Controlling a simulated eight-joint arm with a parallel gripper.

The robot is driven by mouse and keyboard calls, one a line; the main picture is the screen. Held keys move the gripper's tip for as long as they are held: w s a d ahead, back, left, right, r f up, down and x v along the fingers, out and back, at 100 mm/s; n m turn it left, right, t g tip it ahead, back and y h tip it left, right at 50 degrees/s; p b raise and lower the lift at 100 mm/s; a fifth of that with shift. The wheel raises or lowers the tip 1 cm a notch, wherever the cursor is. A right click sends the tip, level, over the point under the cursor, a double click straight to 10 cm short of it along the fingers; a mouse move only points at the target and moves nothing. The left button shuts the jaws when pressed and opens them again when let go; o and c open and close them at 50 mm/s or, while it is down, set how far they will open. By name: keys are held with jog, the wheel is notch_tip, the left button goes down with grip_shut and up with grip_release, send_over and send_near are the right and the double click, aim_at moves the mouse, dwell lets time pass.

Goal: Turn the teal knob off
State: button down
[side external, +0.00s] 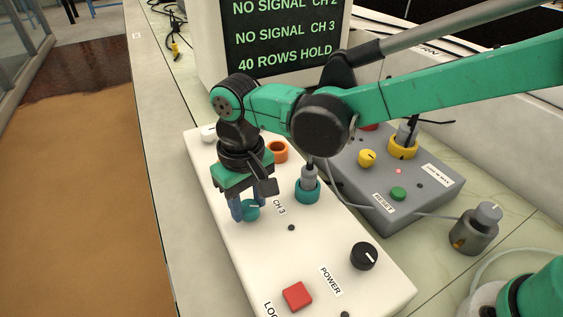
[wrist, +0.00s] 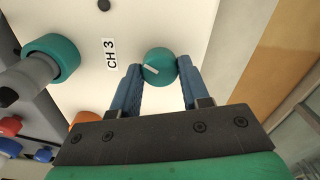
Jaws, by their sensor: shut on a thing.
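The teal knob (wrist: 159,66) is round with a pale pointer line on its top, next to the CH 3 label. It also shows in the side external view (side external: 251,211), partly hidden by the fingers. My gripper (side external: 242,212) points down over the white box (side external: 325,263). Its blue fingers stand on either side of the knob and are shut on it, as the wrist view shows (wrist: 160,82). In the wrist view the pointer line lies at a slant, running from the knob's left toward its middle.
A teal socket (side external: 307,192) with a grey plug stands beside the knob, and an orange socket (side external: 277,151) is behind. A black POWER knob (side external: 363,256) and red button (side external: 297,297) are nearer. A grey box (side external: 440,178) and a monitor (side external: 285,35) stand beyond.

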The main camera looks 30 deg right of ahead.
aim_at(249, 206)
jog(key=n, duration=0.6)
dwell(0.6)
jog(key=shift+c, duration=2.1)
grip_release()
jog(key=shift+r, duration=2.85)
